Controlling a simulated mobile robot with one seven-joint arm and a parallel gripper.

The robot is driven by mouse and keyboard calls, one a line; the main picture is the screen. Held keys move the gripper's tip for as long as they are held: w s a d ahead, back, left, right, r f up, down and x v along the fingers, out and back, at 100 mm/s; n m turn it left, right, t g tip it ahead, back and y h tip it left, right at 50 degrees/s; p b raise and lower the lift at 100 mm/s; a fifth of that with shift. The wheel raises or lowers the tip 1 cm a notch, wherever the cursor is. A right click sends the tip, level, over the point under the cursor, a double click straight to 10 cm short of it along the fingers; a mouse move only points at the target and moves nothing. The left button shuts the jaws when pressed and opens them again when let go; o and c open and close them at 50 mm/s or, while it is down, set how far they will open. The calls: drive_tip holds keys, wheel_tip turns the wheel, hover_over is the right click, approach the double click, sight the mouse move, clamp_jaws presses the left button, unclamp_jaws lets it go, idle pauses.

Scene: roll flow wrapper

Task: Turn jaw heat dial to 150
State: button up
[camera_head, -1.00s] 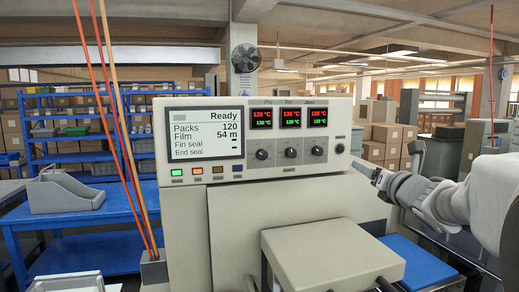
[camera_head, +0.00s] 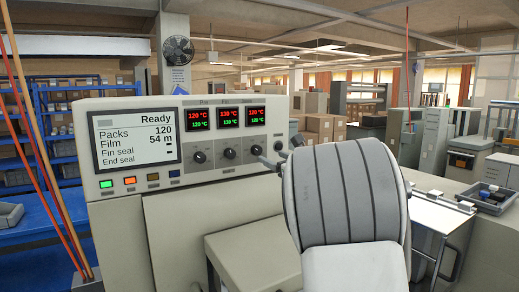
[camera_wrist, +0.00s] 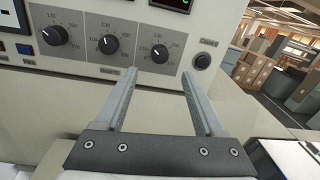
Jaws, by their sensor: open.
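Three dark dials sit in a row on the pale machine's control panel: left dial (camera_head: 199,157), middle dial (camera_head: 229,153) and right dial (camera_head: 257,150). Their labels are too small to read surely. In the wrist view the right dial (camera_wrist: 160,53) lies just beyond and between the fingertips of my gripper (camera_wrist: 158,73), which is open and empty; I see no contact. The left dial (camera_wrist: 54,35) and middle dial (camera_wrist: 109,44) are left of the fingers. The right temperature display (camera_head: 256,117) shows 120 °C in red. In the head view my arm hides most of the gripper.
A status screen (camera_head: 138,138) reads Ready, with coloured buttons below it. A round dark button (camera_wrist: 202,61) sits right of the dials. A pale box-shaped housing (camera_head: 250,262) juts out below the panel. Orange rods stand at the left.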

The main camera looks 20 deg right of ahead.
sight(258, 150)
drive_tip(key=w+p, duration=0.1)
drive_tip(key=w, duration=0.5)
drive_tip(key=w+a+p, duration=0.1)
drive_tip(key=w, duration=0.2)
drive_tip(key=shift+w+a+p, duration=0.1)
drive_tip(key=shift+p, duration=0.2)
drive_tip(key=shift+c, duration=0.2)
clamp_jaws()
